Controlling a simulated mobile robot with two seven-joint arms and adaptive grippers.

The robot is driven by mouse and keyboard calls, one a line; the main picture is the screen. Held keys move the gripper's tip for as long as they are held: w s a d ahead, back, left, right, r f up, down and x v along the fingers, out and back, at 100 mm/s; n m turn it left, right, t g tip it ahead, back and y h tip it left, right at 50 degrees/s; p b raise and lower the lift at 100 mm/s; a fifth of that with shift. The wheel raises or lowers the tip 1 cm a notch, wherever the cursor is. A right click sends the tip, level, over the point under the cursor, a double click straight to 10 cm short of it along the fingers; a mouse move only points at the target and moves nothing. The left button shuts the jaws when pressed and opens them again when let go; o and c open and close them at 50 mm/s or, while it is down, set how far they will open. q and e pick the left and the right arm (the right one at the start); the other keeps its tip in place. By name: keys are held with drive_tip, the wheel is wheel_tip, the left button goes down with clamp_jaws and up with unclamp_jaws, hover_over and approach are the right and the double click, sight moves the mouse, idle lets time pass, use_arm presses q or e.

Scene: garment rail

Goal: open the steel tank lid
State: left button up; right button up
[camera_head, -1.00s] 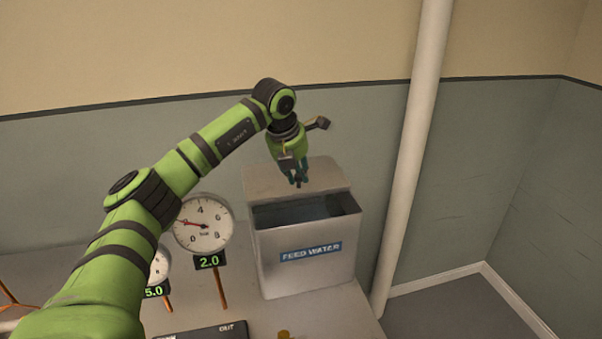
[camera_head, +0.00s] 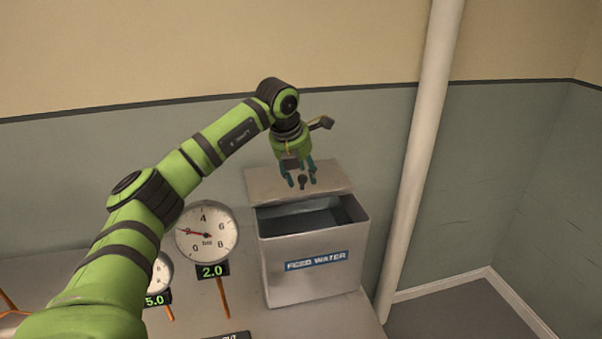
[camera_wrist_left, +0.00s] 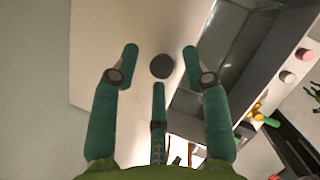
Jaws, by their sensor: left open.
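The steel tank (camera_head: 313,272), labelled FEED WATER, stands on the bench with its top largely uncovered, and its dark inside shows. Its flat grey lid (camera_head: 262,184) lies behind the opening, shifted toward the wall; the lid also shows in the left wrist view (camera_wrist_left: 105,35). A dark round knob (camera_wrist_left: 162,66) sits on the lid. My left gripper (camera_head: 302,180) is over the lid with its fingers spread around the knob, apart from it in the left wrist view (camera_wrist_left: 160,65). It holds nothing. My right gripper is not in view.
A round gauge (camera_head: 207,233) reading 2.0 stands left of the tank, with a smaller gauge (camera_head: 160,272) partly behind my arm. A pale vertical pipe (camera_head: 413,160) runs just right of the tank. The wall is close behind.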

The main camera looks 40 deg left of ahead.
use_arm(q)
drive_tip(key=v, duration=1.1)
drive_tip(key=shift+r, duration=0.3)
